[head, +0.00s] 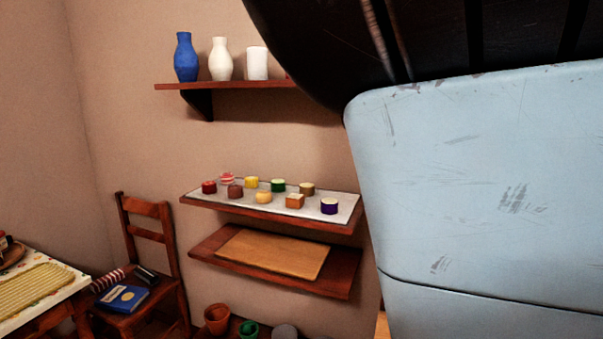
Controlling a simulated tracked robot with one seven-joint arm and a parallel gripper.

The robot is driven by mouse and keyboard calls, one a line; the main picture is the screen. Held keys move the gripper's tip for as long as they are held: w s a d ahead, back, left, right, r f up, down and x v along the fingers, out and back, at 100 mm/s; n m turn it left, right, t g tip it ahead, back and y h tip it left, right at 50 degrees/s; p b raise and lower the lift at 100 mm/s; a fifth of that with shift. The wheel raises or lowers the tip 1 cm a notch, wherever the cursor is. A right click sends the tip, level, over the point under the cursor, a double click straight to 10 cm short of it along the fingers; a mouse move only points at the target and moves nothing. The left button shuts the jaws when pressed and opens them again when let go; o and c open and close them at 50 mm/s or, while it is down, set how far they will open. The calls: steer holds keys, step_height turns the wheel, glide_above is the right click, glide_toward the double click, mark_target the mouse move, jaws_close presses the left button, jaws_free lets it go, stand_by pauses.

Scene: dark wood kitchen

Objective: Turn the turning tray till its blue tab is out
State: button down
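No turning tray with a blue tab can be made out for sure. At the left edge, a brown rounded piece (13,256) with small dark and red things on it sits on a table, cut off by the frame. I cannot tell whether it is the turning tray, and no blue tab shows on it. My gripper is not in view.
Left: a table with a yellow ribbed mat (38,289), and a wooden chair (147,235) holding a blue book (121,299). Wall shelves hold vases (186,58) and a pale tray (347,209) of small coloured pieces. Large pale blue and dark shapes, possibly mine, block the right.

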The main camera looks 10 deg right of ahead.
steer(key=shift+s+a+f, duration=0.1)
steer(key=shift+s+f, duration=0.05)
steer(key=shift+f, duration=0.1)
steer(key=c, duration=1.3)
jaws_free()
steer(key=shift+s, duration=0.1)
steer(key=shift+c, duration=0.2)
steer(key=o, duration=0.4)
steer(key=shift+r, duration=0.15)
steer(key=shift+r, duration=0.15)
